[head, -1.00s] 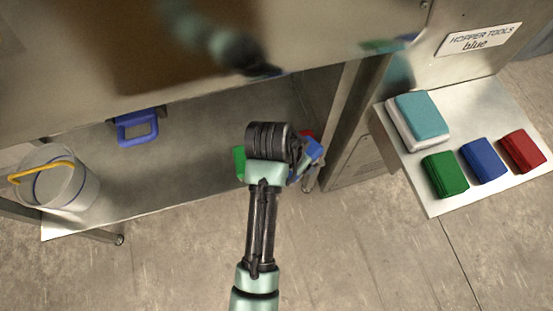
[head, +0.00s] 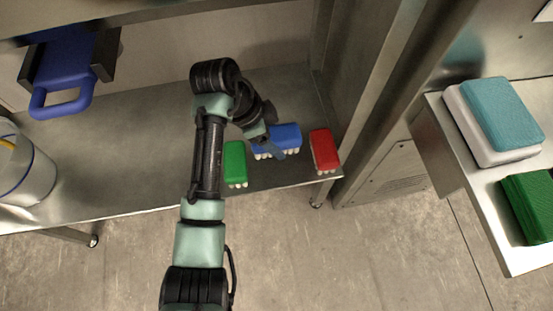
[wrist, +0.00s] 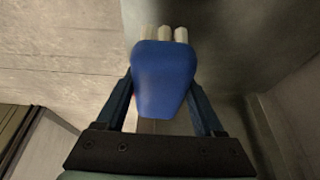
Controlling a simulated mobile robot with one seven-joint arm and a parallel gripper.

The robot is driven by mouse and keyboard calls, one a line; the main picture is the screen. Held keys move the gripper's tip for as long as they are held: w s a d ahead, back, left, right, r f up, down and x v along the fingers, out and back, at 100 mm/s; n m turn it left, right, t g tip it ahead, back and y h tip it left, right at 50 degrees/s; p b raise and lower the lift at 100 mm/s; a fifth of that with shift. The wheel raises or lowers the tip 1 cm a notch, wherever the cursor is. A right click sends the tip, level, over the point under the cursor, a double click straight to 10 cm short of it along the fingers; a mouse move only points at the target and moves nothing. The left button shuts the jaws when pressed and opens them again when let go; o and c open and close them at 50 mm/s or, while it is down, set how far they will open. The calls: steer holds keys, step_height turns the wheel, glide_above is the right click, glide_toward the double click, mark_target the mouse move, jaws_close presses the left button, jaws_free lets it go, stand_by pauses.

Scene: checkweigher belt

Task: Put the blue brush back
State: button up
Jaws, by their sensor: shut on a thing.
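The blue brush (head: 287,136), a blue block with pale bristles, is at the lower steel shelf (head: 135,165), between the green brush (head: 235,160) and the red brush (head: 323,149). My gripper (head: 275,138) is shut on it. In the wrist view the blue brush (wrist: 164,78) sits between the two fingers of my gripper (wrist: 163,92), bristles pointing to the top of the picture. I cannot tell whether it touches the shelf.
A blue scoop-like tool with a loop handle (head: 65,70) hangs in a dark holder at the upper left. A clear bucket (head: 28,175) stands at the left. On the right side table (head: 480,205) are teal-and-white (head: 497,120) and green (head: 530,205) pads. A steel post stands right of the red brush.

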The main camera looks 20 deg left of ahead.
step_height(320, 180, down, 9)
steer(key=shift+r+b, duration=0.2)
steer(key=shift+b, duration=1)
steer(key=shift+r, duration=0.1)
steer(key=o, duration=1.3)
steer(key=shift+f, duration=0.2)
steer(key=shift+r, duration=0.1)
steer(key=p+v, duration=0.3)
steer(key=v, duration=0.9)
steer(key=shift+r+p, duration=0.15)
steer(key=shift+p, duration=0.25)
steer(key=shift+d, duration=0.1)
